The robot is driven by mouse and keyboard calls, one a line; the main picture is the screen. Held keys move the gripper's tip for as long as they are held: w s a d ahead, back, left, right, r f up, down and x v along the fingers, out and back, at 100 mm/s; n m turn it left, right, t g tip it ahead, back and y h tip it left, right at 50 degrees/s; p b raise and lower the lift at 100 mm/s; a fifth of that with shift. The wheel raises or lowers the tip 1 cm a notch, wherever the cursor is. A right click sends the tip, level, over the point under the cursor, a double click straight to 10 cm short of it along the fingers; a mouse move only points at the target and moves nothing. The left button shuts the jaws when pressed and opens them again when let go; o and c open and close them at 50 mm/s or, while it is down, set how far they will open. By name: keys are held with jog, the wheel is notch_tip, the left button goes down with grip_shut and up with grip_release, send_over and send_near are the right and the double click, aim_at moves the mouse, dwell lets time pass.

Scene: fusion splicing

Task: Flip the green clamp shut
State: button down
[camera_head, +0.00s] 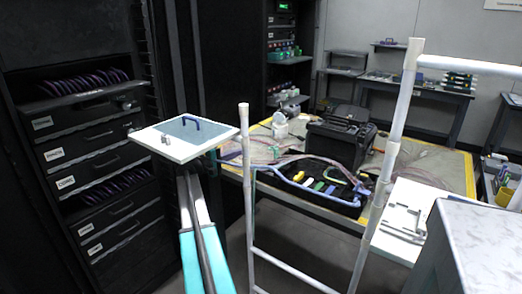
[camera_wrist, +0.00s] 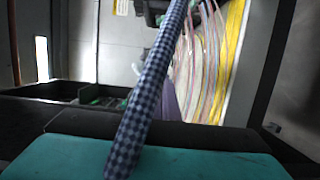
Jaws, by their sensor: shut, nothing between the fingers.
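A small green clamp (camera_head: 319,186) is among the coloured pieces in the black tray on the worktable in the head view. A yellow piece (camera_head: 300,176) lies to its left. At this size I cannot tell whether the clamp is open or shut. I cannot make out the clamp in the wrist view. I cannot make out my gripper's fingers in either view, so their place relative to the clamp is not shown. A blue checkered bar or strap (camera_wrist: 151,90) crosses the wrist view close to the camera, in front of a teal and black part.
The black tray (camera_head: 272,179) sits at the table's front edge. A black machine (camera_head: 340,138) stands behind it. A white rail frame (camera_head: 396,115) stands in front. A white board (camera_head: 158,148) with a blue handle is at left. Thin coloured fibres (camera_wrist: 208,65) show in the wrist view.

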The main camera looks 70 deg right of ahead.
jog(key=p+x, duration=0.1)
jog(key=x, duration=0.9)
jog(key=shift+d, duration=0.15)
jog(key=shift+s+a, duration=0.3)
jog(key=shift+s, duration=0.4)
jog(key=shift+s+a+f, duration=0.1)
jog(key=shift+s+a, duration=0.05)
jog(key=shift+s, duration=0.45)
jog(key=shift+s+a, duration=0.15)
jog(key=shift+s, duration=0.45)
jog(key=shift+s+m+b, duration=0.15)
jog(key=shift+m+b, duration=0.25)
jog(key=shift+b, duration=0.2)
jog(key=shift+s+r+m+t, duration=0.1)
jog(key=shift+r+m+t, duration=0.2)
jog(key=shift+r, duration=0.1)
jog(key=shift+b, duration=0.3)
